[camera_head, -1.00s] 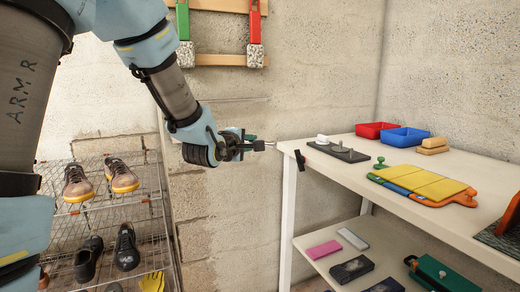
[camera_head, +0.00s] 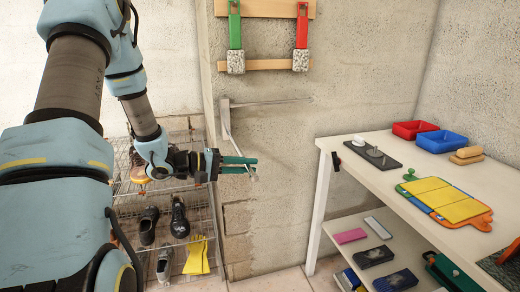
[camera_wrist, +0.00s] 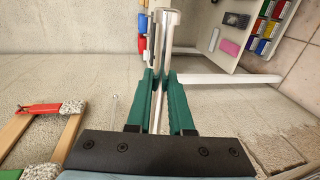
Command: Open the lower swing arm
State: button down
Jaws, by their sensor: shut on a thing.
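A pale metal wall bracket (camera_head: 225,117) is fixed near the wall's left corner. Its upper swing arm (camera_head: 272,101) lies along the wall to the right. The lower swing arm (camera_head: 226,138) stands out from the wall toward me, angled away from the upper one. My gripper (camera_head: 240,164) has green fingers and is shut on the lower swing arm near its outer end. In the wrist view, the green fingers (camera_wrist: 161,85) close around a metal bar (camera_wrist: 164,40), whose end extends past the fingertips. The fingers partly hide the gripped section.
A white table (camera_head: 390,180) with trays and a colourful board stands at the right. A wire shoe rack (camera_head: 128,205) is close below my arm. Red and green handled tools (camera_head: 301,40) hang on a wooden wall rack above. Open floor lies between rack and table.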

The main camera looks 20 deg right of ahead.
jog(key=shift+w+a+m+g+p, duration=0.1)
jog(key=shift+a+m+g+p, duration=0.4)
jog(key=shift+a, duration=0.45)
jog(key=c, duration=1.1)
grip_release()
jog(key=b+v, duration=0.1)
jog(key=v, duration=0.9)
jog(key=shift+w+a+r+b, duration=0.1)
jog(key=shift+w+a+b, duration=0.05)
jog(key=shift+a+b, duration=0.2)
